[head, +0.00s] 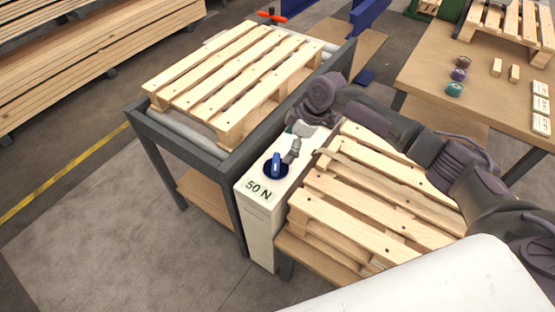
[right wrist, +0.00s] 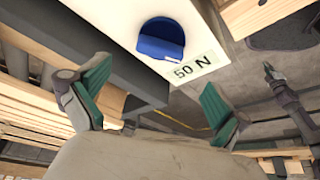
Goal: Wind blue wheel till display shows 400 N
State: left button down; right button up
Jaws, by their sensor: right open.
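The blue wheel (head: 276,166) sits on top of a white cabinet (head: 262,215), with a raised blue grip across it. The display (head: 258,189) in front of it reads 50 N. In the right wrist view the wheel (right wrist: 161,40) and display (right wrist: 194,68) show beyond the fingers. My right gripper (head: 294,150) is just behind and to the right of the wheel, pointing down. Its green-padded fingers (right wrist: 157,88) are spread apart with nothing between them. The wheel appears apart from the fingers. My left gripper is not seen in the head view.
A pallet (head: 235,75) lies on the roller frame (head: 190,143) left of the cabinet. Stacked pallets (head: 375,205) stand close on its right, under my right arm. A table (head: 430,85) at the right holds small coloured rings and blocks. Floor at the front left is clear.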

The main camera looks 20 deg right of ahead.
aim_at(277, 161)
jog(key=x, duration=0.8)
jog(key=shift+c, duration=0.2)
jog(key=c, duration=1)
